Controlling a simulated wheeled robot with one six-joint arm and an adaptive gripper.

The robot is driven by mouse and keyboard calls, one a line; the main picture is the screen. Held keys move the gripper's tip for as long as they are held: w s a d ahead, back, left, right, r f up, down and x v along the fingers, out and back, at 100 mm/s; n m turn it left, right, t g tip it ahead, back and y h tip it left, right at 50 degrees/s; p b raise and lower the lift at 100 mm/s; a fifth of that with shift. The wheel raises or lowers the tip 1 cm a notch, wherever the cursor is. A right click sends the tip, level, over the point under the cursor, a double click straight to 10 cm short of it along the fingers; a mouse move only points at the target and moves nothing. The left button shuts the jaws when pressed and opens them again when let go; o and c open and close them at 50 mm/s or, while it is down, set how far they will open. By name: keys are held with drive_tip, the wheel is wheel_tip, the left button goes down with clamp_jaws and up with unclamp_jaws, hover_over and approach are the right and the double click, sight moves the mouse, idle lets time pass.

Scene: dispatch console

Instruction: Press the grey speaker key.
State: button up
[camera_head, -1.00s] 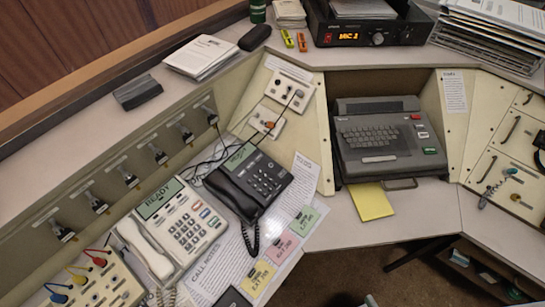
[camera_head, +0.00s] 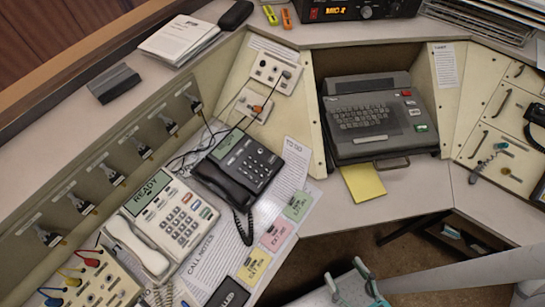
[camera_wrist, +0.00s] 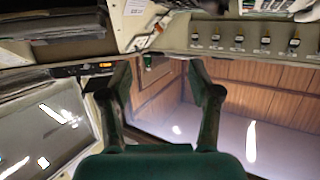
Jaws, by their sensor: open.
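A cream desk phone (camera_head: 170,225) with a READY screen, a white handset, a number pad and a few coloured keys lies on the left desk. A black phone (camera_head: 238,165) with its own handset and keys sits just beyond it. The keys are too small for me to tell which is the grey speaker key. My gripper (camera_head: 345,272) is at the bottom of the head view, right of both phones and apart from them. In the wrist view my gripper (camera_wrist: 158,68) shows two spread fingers with nothing between them.
A grey keyboard terminal (camera_head: 375,115) stands in the centre alcove, with a yellow sheet (camera_head: 362,183) before it. Coloured notes (camera_head: 275,235) lie right of the phones. A panel with coloured plugs (camera_head: 85,285) is at lower left. Open floor (camera_head: 410,250) shows at lower right.

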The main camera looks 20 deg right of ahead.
clamp_jaws()
idle(1.1)
